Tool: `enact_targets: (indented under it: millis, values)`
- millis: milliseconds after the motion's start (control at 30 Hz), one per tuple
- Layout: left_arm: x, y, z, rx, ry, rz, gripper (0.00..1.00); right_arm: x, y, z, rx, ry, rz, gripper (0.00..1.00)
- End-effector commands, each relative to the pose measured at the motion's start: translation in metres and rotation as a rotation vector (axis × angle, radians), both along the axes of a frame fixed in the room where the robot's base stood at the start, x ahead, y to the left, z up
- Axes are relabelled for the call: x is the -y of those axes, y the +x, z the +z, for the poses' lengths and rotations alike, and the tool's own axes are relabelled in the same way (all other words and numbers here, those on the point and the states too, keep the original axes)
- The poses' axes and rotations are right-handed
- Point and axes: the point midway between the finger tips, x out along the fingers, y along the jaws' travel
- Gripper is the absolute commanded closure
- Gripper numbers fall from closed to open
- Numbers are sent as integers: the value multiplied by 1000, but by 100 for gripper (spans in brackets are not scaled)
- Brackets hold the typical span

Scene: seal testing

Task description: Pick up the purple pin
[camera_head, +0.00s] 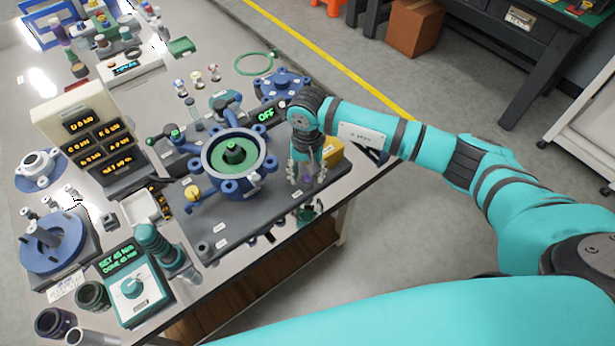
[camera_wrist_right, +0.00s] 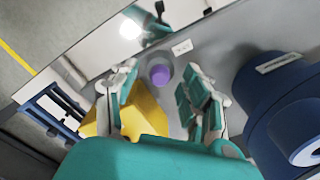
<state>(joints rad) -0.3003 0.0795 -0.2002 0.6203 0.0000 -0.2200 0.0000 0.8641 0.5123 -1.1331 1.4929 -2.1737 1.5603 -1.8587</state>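The purple pin (camera_head: 308,178) stands at the right part of the grey base plate, low between the fingers of my right gripper (camera_head: 306,172). In the right wrist view the pin (camera_wrist_right: 161,75) shows as a short purple cylinder seen from above. My right gripper (camera_wrist_right: 163,82) is open there, one finger on each side of the pin, with visible gaps in the picture. I cannot tell how far the fingertips are above the plate. My left gripper is not in view.
A yellow block (camera_head: 332,152) is close beside the right gripper; it also shows in the wrist view (camera_wrist_right: 145,115). A blue flanged housing with a green centre (camera_head: 234,150) stands to the left. The grey base plate (camera_head: 262,212) has a bare front strip.

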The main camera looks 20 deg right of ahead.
Motion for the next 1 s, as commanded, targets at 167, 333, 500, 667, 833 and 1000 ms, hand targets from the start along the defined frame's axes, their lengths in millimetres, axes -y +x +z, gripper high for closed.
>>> enact_targets:
  millis: [167,333,500,667,833,1000]
  values:
    - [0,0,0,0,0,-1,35,0,0,0,0,0,0,76]
    - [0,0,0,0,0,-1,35,0,0,1,0,0,0,98]
    - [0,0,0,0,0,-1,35,0,0,1,0,1,-1,100]
    - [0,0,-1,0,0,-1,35,0,1,2,1,0,0,100]
    - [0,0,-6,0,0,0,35,0,2,13,4,1,0,100]
    - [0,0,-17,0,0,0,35,-1,1,38,7,1,2,100]
